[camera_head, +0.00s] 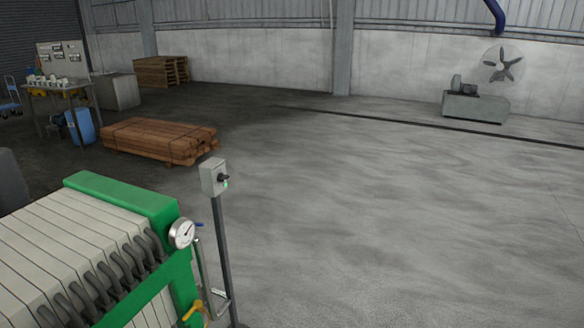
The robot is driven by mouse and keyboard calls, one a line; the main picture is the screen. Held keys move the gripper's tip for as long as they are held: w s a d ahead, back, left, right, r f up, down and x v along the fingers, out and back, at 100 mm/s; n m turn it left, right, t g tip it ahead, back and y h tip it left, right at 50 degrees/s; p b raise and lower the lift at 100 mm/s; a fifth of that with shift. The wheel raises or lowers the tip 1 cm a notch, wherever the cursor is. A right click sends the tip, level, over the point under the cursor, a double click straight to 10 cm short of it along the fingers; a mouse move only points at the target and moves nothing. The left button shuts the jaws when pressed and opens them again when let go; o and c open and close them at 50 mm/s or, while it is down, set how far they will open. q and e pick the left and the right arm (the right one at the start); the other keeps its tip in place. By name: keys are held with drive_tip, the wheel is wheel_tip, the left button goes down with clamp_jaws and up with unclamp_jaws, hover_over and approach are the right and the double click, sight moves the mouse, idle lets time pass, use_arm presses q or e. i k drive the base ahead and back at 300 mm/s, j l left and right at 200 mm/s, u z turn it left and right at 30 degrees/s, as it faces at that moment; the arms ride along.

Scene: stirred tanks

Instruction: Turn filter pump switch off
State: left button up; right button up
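A small grey switch box (213,177) stands on top of a dark upright post (224,250), left of the middle of the head view. A black rotary knob (223,177) sits on its right-hand face, with a small green spot (225,185) just below it. The knob's exact setting is too small to tell. The post stands beside a green-framed filter press (120,205) with white plates and black hoses. A round pressure gauge (182,233) is on the press's near corner. Neither of my grippers is in view.
A yellow-handled valve (193,311) and piping sit low between press and post. Stacked timber (158,139), a blue bin (82,126) and a workbench (58,88) are farther back left. A fan (503,64) is at the back right. The floor right of the post is clear.

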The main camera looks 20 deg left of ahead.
sight(221, 178)
drive_tip(key=i+l, duration=0.1)
drive_tip(key=i, duration=0.55)
drive_tip(key=i+l, duration=0.1)
drive_tip(key=i, duration=0.55)
drive_tip(key=i+l+u, duration=0.1)
drive_tip(key=i+u, duration=0.35)
drive_tip(key=i+l+u, duration=0.2)
drive_tip(key=u, duration=0.3)
drive_tip(key=i+l+u, duration=0.55)
drive_tip(key=l+u, duration=0.35)
drive_tip(key=i+l+u, duration=0.15)
drive_tip(key=l+u, duration=0.35)
drive_tip(key=j, duration=0.15)
